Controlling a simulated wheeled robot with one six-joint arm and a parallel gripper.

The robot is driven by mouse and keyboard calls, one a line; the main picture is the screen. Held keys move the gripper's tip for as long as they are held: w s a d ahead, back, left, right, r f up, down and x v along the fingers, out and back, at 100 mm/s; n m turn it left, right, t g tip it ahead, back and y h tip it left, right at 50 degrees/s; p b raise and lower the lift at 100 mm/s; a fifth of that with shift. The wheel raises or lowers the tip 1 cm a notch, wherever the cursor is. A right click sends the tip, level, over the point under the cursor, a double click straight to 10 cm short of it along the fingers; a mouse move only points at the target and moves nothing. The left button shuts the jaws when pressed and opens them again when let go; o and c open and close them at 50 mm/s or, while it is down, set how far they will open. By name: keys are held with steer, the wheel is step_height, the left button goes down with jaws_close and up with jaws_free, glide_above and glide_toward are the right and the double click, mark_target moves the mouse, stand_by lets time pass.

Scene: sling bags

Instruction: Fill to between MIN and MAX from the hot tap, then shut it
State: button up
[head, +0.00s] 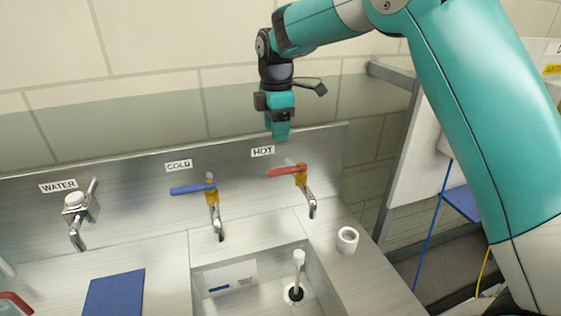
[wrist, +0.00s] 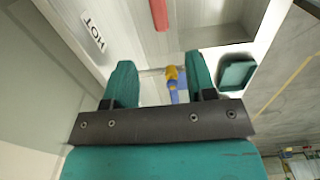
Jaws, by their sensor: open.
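My gripper (head: 278,132) is open and empty, above the HOT label and apart from the lever. In the wrist view the red lever (wrist: 158,14) is at the top edge, and a yellow and blue tap part (wrist: 172,78) shows between the fingers.
The cold tap (head: 212,200) with a blue lever and the WATER tap (head: 77,216) stand to the left. A white standpipe (head: 297,270) rises in the sink. A white cylinder (head: 347,240) stands on the right counter. A blue mat (head: 115,293) lies at left.

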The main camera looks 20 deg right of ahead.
mark_target(277, 170)
step_height(277, 170, down, 11)
steer(key=p, duration=0.3)
steer(key=shift+f, duration=0.2)
jaws_close()
